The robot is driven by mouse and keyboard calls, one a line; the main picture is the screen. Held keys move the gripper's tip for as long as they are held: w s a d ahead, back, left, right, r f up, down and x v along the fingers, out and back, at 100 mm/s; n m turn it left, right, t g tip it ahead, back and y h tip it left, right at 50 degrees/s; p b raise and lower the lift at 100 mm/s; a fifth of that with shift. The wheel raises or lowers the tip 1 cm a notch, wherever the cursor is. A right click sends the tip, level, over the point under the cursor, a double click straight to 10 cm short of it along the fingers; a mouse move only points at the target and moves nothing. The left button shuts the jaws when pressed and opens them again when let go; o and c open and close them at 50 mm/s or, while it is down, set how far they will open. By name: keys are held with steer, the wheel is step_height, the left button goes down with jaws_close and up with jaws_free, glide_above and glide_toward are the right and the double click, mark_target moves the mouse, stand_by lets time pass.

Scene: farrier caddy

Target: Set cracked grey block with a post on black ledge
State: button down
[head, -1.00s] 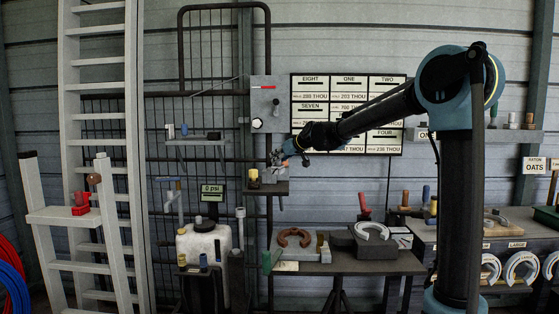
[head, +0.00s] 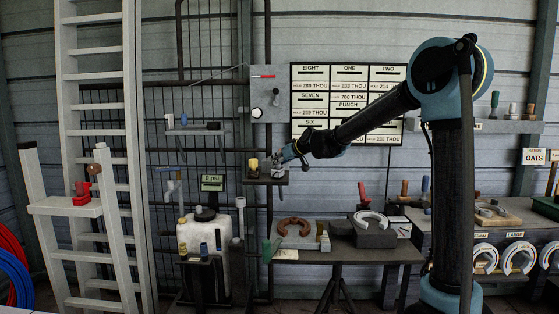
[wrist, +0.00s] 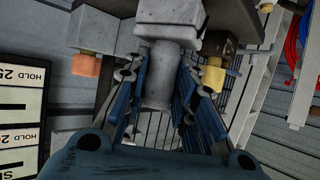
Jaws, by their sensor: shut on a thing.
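The cracked grey block with a post (wrist: 170,32) is between the fingers of my gripper (wrist: 158,108) in the wrist view. The fingers are shut on its post (wrist: 158,85). In the head view my gripper (head: 283,160) is at the right end of the small black ledge (head: 262,181), where the block shows as a small grey shape. The ledge's dark surface also shows in the wrist view (wrist: 232,22), behind the block. I cannot tell whether the block touches the ledge.
A yellow cylinder (head: 253,165) stands on the ledge left of my gripper; it also shows in the wrist view (wrist: 213,76). A grey wall box (head: 267,95) is above the ledge. A bench (head: 345,254) with horseshoes stands below right. A white ladder (head: 102,120) is at left.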

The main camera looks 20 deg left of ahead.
steer(key=shift+f, duration=0.45)
stand_by(0.7)
steer(key=c, duration=1.2)
jaws_free()
steer(key=shift+c, duration=0.2)
steer(key=v, duration=1.2)
steer(key=shift+f, duration=0.1)
